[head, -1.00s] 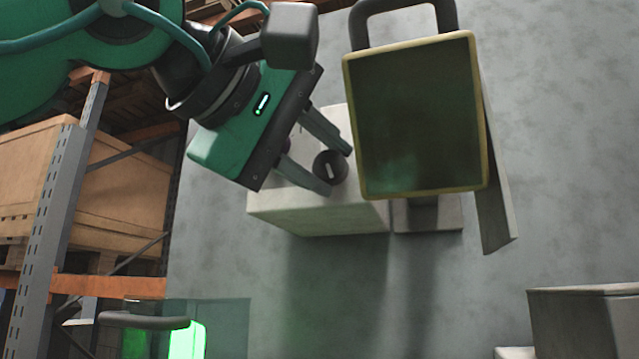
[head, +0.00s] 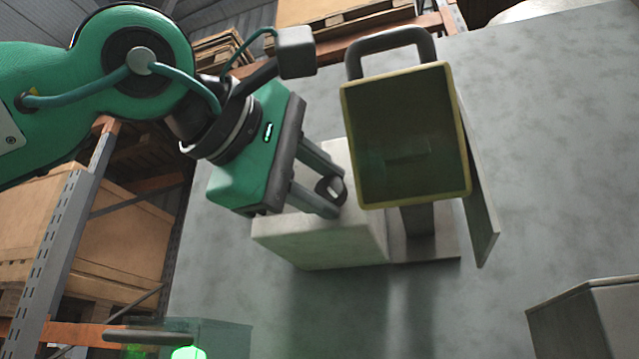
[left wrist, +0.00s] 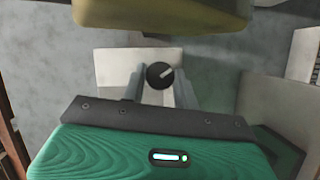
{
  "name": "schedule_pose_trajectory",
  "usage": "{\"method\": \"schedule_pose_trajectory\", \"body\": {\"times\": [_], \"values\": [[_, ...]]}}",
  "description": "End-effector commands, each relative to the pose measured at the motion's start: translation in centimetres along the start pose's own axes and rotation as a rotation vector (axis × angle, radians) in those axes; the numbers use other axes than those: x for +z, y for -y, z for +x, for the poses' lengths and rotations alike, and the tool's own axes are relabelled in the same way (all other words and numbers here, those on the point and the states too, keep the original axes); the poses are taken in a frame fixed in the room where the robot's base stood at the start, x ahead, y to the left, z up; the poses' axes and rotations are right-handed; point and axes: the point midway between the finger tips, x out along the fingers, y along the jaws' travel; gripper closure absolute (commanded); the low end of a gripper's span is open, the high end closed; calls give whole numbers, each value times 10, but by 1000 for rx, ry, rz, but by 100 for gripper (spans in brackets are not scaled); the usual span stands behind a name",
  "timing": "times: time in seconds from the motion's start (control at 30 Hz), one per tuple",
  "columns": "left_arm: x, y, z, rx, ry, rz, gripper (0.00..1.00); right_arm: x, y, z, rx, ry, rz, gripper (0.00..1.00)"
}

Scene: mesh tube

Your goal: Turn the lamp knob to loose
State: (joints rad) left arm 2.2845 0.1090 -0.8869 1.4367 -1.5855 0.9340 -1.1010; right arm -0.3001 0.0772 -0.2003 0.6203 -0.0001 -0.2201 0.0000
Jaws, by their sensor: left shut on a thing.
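The lamp knob (head: 330,188) is a small dark round knob with a pale pointer mark, on the pale box (head: 325,243) fixed to the grey wall. In the left wrist view the knob (left wrist: 159,75) sits between two fingers, its mark pointing up and right. My left gripper (head: 331,189) comes in from the left and is shut on the knob, one finger on each side. The lamp (head: 408,140) has a yellow-rimmed dark face and a black handle, right of the knob. Its lower part (left wrist: 165,15) shows at the top of the left wrist view. My right gripper is not in view.
A grey flat panel (head: 480,190) stands right of the lamp, close to it. A grey box (head: 590,315) is at the lower right. Shelving (head: 70,225) with wooden crates stands at the left.

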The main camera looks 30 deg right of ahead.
Motion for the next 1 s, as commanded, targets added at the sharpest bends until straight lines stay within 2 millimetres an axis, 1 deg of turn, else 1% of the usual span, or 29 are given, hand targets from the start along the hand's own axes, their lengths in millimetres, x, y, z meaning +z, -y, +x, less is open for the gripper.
{"method": "schedule_pose_trajectory", "body": {"times": [0.07, 0.1, 0.2, 0.47, 0.57, 0.67, 0.87, 0.93, 1.0], "values": [[0, 1, 0, -3, 1, 0, 93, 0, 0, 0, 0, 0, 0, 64], [0, 1, 0, -3, 1, 0, 66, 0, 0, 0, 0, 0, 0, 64], [0, 1, 0, -2, 1, 0, 48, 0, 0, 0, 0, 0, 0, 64], [0, 0, 0, -1, 0, 1, 48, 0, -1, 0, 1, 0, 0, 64], [0, 1, -5, 0, 0, 1, 48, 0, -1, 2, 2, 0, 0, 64], [-1, 2, -18, 1, -3, 1, 48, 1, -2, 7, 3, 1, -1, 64], [0, 3, -62, 3, -2, 1, 48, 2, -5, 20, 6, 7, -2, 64], [0, 3, -78, 2, -2, 0, 48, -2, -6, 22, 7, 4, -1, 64], [0, 2, -93, 2, -2, 1, 48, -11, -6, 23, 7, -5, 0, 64]]}}
